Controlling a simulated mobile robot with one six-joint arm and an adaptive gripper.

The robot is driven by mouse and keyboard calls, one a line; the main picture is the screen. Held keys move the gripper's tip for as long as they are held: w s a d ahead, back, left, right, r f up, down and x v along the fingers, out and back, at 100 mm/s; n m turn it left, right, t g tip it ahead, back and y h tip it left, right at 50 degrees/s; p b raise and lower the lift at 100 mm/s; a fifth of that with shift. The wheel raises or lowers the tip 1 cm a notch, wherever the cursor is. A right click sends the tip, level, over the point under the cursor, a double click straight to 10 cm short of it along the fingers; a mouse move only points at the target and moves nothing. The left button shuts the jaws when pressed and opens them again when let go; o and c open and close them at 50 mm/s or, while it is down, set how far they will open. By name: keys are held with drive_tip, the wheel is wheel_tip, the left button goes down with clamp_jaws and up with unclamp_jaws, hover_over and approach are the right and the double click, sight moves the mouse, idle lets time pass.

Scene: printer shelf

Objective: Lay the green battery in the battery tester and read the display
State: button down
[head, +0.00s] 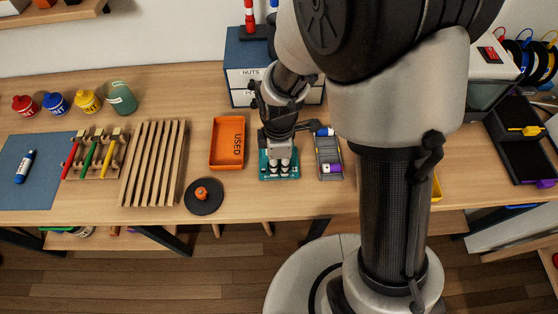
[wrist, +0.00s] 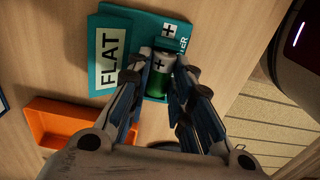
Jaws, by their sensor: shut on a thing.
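The teal battery tester (wrist: 112,22) lies on the bench in the wrist view. A white panel on it (wrist: 110,57) reads "FLAT". In the head view my gripper (head: 280,162) points down over the tester (head: 293,173), and the battery is hidden there.
The orange USED tray (head: 214,154) stands left of the tester. A grey rack (head: 328,149) with blue (head: 325,131) and purple (head: 332,169) batteries stands right. A black plate (head: 204,208) lies front left, a slatted rack (head: 154,163) beyond it. Drawers marked NUTS (head: 244,82) stand behind.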

sight(279, 165)
idle(0.4)
drive_tip(key=c, duration=1.3)
unclamp_jaws()
drive_tip(key=shift+c, duration=0.2)
drive_tip(key=shift+r+p, duration=3)
drive_tip(key=shift+r, duration=0.55)
